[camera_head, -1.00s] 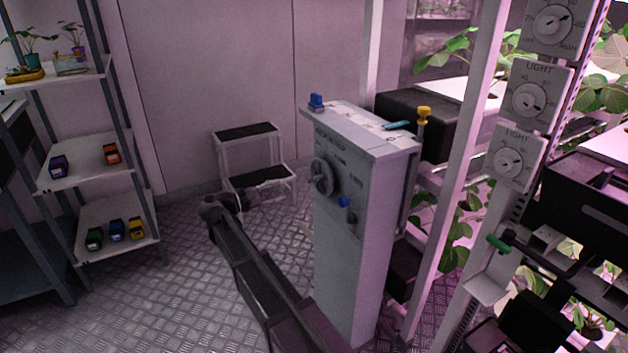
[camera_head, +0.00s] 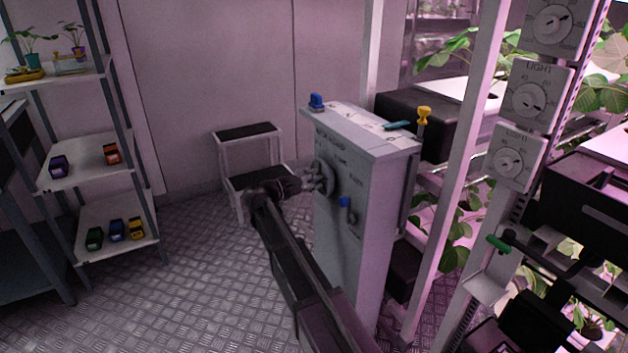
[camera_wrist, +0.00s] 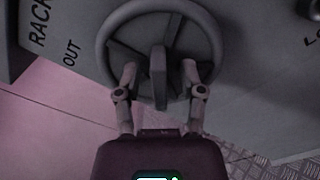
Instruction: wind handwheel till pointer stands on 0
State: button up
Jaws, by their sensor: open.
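The handwheel (camera_head: 328,178) is a dark grey spoked wheel on the left face of a grey cabinet (camera_head: 345,265). In the wrist view the handwheel (camera_wrist: 101,38) fills the top middle, with a thick bar at its hub. My gripper (camera_head: 316,180) is at the wheel in the head view. In the wrist view my gripper (camera_wrist: 159,72) is open, with one finger on each side of the bar, close to the lower rim; contact cannot be told. The pointer and the 0 mark cannot be made out. The lettering "RACK" and "OUT" (camera_wrist: 71,52) shows beside the wheel.
A step stool (camera_head: 250,135) stands behind.

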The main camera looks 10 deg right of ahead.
jog(key=shift+d, duration=0.15)
grip_shut()
dwell(0.4)
jog(key=shift+m, duration=0.4)
